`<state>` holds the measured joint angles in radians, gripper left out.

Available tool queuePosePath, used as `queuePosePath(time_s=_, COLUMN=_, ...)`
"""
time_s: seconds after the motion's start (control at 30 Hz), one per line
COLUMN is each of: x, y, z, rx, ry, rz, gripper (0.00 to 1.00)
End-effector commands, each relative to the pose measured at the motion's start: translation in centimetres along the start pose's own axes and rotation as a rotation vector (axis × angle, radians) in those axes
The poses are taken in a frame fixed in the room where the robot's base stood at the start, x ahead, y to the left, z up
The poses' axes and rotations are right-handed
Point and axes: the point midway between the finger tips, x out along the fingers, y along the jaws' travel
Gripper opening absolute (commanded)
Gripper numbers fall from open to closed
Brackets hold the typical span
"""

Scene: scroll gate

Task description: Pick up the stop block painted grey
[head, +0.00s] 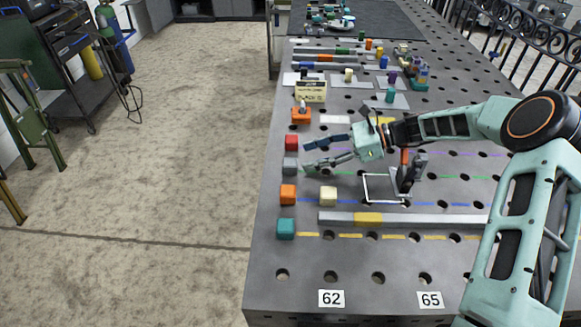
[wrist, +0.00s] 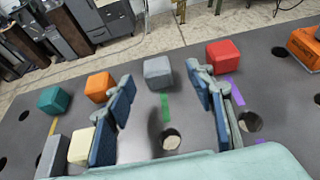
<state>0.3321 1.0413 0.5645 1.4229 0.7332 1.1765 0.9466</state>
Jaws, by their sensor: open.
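The grey stop block (head: 290,165) sits near the left edge of the dark table, in a row of painted blocks. It also shows in the wrist view (wrist: 158,72), ahead of my fingertips and between their lines. My gripper (head: 309,157) is open and empty, its fingers pointing at the grey block from the right. In the wrist view the two blue-padded fingers (wrist: 163,85) stand wide apart, and the block appears clear of both.
In the row are a red block (head: 292,142), an orange block (head: 288,194) and a teal block (head: 286,228). A cream block (head: 328,196) stands beside the orange one. A grey bar with a yellow part (head: 368,219) lies nearer. Holes dot the tabletop.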

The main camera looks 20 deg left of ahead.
Motion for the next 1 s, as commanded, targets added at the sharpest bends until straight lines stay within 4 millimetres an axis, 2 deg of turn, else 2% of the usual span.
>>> queuePosePath(time_s=0.27, x=2.5, y=0.2, z=0.1, rx=-0.001, ry=0.002, rz=0.001, gripper=0.49)
queuePosePath(time_s=0.53, x=6.2, y=0.7, z=0.2, rx=-0.001, ry=0.002, rz=0.000, gripper=0.49)
queuePosePath(time_s=0.83, x=6.8, y=0.6, z=0.1, rx=-0.002, ry=0.003, rz=-0.001, gripper=0.49)
queuePosePath(time_s=1.0, x=6.8, y=0.6, z=0.1, rx=-0.002, ry=0.003, rz=-0.001, gripper=0.32)
